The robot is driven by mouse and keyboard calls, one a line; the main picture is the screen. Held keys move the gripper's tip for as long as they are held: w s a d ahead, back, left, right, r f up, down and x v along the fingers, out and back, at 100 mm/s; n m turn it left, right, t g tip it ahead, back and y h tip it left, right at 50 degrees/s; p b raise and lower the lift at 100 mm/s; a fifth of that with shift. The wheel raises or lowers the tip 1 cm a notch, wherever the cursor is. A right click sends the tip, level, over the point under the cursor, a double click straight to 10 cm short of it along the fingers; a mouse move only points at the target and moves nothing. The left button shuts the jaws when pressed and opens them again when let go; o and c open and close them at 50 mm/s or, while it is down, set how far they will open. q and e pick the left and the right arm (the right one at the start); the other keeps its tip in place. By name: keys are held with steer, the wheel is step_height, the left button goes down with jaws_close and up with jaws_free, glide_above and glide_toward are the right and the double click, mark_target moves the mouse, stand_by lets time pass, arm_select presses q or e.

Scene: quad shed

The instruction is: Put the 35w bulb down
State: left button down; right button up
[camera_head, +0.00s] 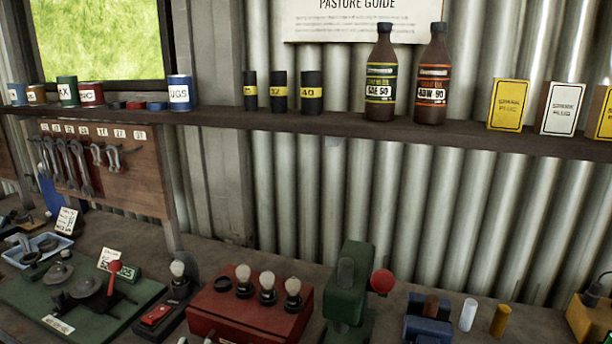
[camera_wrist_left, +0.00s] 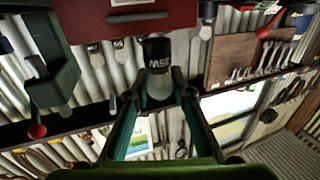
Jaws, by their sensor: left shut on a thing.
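In the left wrist view, where the scene shows upside down, the fingers of my left gripper (camera_wrist_left: 160,92) are closed around a bulb (camera_wrist_left: 158,53) with pale glass and a black base lettered 35W. The base points away from the gripper. A red box (camera_wrist_left: 110,18) lies beyond it. In the head view, the red box (camera_head: 245,318) stands on the bench with three bulbs (camera_head: 267,284) upright in it and a dark, apparently empty socket (camera_head: 222,284) at its left. Neither gripper shows in the head view.
A dark stand with another bulb (camera_head: 178,268) is left of the box. A green machine with a red knob (camera_head: 382,281) stands close on its right. A green board (camera_head: 60,300) with parts lies at the left. A shelf (camera_head: 330,123) with bottles and cans runs above.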

arm_select(q)
steer(key=w+a+r+m+h, duration=0.1)
steer(key=w+a+r, duration=0.1)
steer(key=w+r, duration=0.2)
steer(key=w+a+r+h, duration=0.1)
steer(key=w+r, duration=0.4)
steer(key=r, duration=0.6)
steer(key=shift+a+m+h, duration=0.35)
steer(key=shift+m+h, duration=0.05)
